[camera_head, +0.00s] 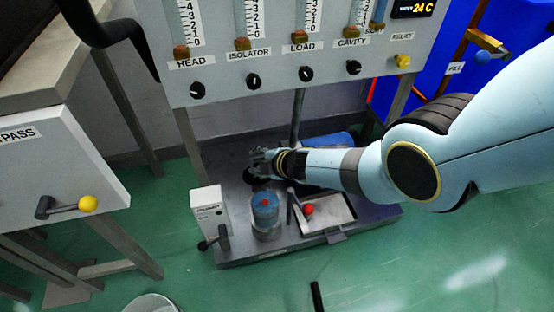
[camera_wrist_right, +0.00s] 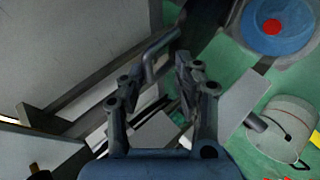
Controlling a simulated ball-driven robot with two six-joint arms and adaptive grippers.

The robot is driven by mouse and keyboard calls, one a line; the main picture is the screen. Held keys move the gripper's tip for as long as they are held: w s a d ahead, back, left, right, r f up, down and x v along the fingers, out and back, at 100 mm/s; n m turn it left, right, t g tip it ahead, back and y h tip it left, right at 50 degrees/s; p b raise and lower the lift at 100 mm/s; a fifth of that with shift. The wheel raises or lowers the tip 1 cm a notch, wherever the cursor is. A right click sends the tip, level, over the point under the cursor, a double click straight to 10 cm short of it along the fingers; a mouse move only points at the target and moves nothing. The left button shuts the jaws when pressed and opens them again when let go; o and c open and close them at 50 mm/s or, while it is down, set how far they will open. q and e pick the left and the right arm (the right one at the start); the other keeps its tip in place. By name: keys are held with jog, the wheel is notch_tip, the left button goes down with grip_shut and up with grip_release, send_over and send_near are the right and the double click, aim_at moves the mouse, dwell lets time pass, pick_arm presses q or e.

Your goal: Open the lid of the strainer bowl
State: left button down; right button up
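The strainer bowl (camera_head: 266,226) appears to be the clear cylinder on the low grey platform, with a blue top (camera_head: 266,203) bearing a red centre. The blue top with its red centre (camera_wrist_right: 272,26) also shows at the upper right of the right wrist view, apparently closed. My right gripper (camera_head: 260,161) is above and behind the bowl, apart from it. In the right wrist view its two fingers (camera_wrist_right: 157,82) are spread, with a bent grey handle (camera_wrist_right: 156,54) seen between or beyond them; contact cannot be told. My left gripper is not in view.
A white labelled box (camera_head: 209,209) with a dark lever (camera_head: 213,240) stands left of the bowl. A shallow tray (camera_head: 336,215) with a red ball-shaped knob (camera_head: 308,209) is to its right. A panel with knobs (camera_head: 305,74) rises behind. Green floor lies open in front, with a white bucket (camera_head: 151,303).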

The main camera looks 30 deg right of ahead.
jog(key=s+d, duration=0.2)
jog(key=s, duration=1)
jog(key=shift+s+d+r, duration=0.2)
jog(key=shift+d+r, duration=0.15)
jog(key=shift+d, duration=0.05)
jog(key=s+d+f+m+g+h+p, duration=0.1)
jog(key=s+f+m+g+p, duration=0.1)
jog(key=s, duration=1.3)
jog(key=s+d+f+m+g+h+p, duration=0.1)
jog(key=s+f+m+g, duration=0.3)
jog(key=s+m, duration=0.5)
jog(key=s+d+f+m+g+h+p, duration=0.1)
jog(key=s+d+f+m+g+p, duration=0.1)
jog(key=s, duration=1.8)
notch_tip(320, 180, down, 4)
jog(key=m+g+p, duration=0.1)
jog(key=m+g, duration=0.1)
jog(key=m, duration=0.1)
jog(key=shift+s+m, duration=0.3)
jog(key=shift+s, duration=0.1)
